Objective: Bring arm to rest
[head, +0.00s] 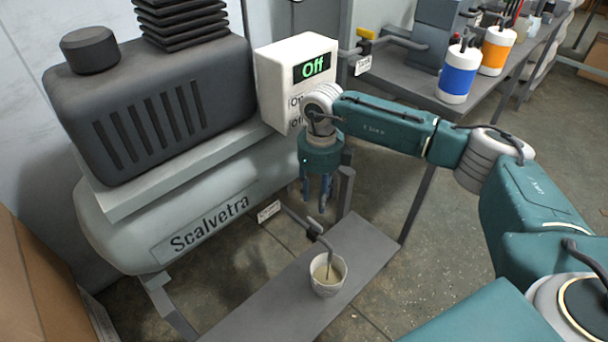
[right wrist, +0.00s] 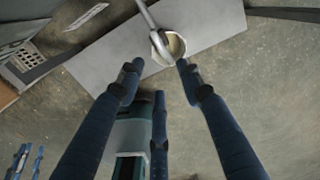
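My right gripper (head: 318,196) hangs fingers-down in front of the white control box (head: 292,78), whose display reads "Off". Its blue fingers are spread and empty in the right wrist view (right wrist: 160,85). A white cup (head: 328,284) with pale liquid stands upright on the grey bench, below and apart from the fingers. The cup also shows at the top of the right wrist view (right wrist: 170,45). Blue fingertips, apparently of my left gripper (right wrist: 26,160), show at the lower left there; they are cut off, and my left gripper is outside the head view.
A grey tank machine labelled Scalvetra (head: 130,215) stands at left, with a spouted pipe (head: 315,232) over the cup. The grey bench (head: 290,315) lies in front. A side table (head: 395,72) holds a blue container (head: 458,75) and an orange container (head: 497,48). Floor is bare between them.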

